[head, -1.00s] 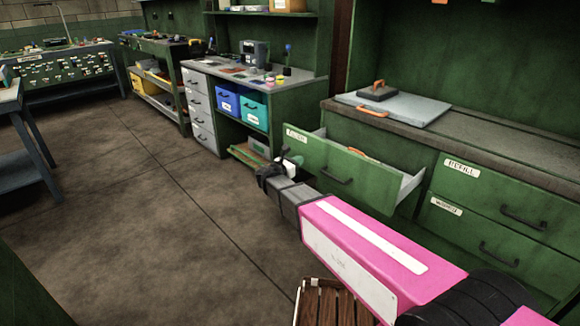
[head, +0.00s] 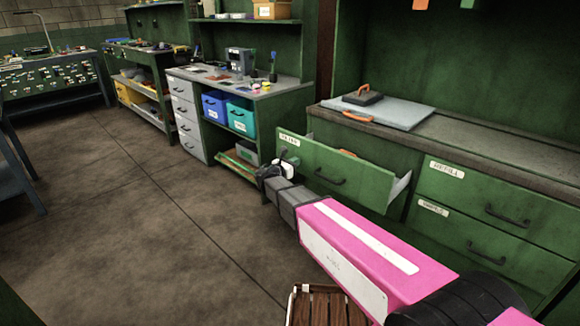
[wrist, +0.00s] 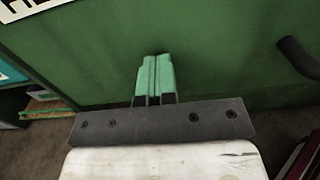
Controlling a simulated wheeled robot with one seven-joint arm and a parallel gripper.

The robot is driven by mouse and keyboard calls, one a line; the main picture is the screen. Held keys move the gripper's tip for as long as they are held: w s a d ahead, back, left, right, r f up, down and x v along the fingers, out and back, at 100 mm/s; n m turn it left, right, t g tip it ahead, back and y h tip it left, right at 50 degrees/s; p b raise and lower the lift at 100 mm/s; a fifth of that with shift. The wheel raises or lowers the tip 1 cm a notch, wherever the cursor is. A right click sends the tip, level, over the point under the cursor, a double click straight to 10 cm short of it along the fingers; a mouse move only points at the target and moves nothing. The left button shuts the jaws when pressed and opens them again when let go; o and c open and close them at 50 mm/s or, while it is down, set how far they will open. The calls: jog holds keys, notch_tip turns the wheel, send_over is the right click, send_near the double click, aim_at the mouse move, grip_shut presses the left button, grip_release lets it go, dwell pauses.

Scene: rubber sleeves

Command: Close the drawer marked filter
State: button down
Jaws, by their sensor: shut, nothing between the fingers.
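The filter drawer (head: 365,178) is a green drawer with a black handle (head: 330,179) and a white label (head: 289,139) at its upper left. It stands partly out of the green cabinet, its side showing at the right. My gripper (head: 291,158) is shut and empty, at the left part of the drawer front, below the label. In the wrist view the green fingertips (wrist: 156,62) are together against or very near the green front (wrist: 220,45). The handle (wrist: 298,57) is to their right, the label (wrist: 30,6) at upper left. Exact contact is hard to tell.
The drawers marked refill (head: 489,203) and, below it, another labelled one (head: 470,241) are shut at right. A grey board (head: 378,111) lies on the countertop. A bench with blue (head: 214,105) and teal bins stands left of the cabinet. The floor (head: 150,220) at left is clear.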

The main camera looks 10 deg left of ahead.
jog(key=x, duration=2.2)
jog(key=shift+w+d+r, duration=0.1)
jog(key=shift+w+d, duration=0.1)
jog(key=shift+w, duration=0.1)
jog(key=shift+w, duration=0.15)
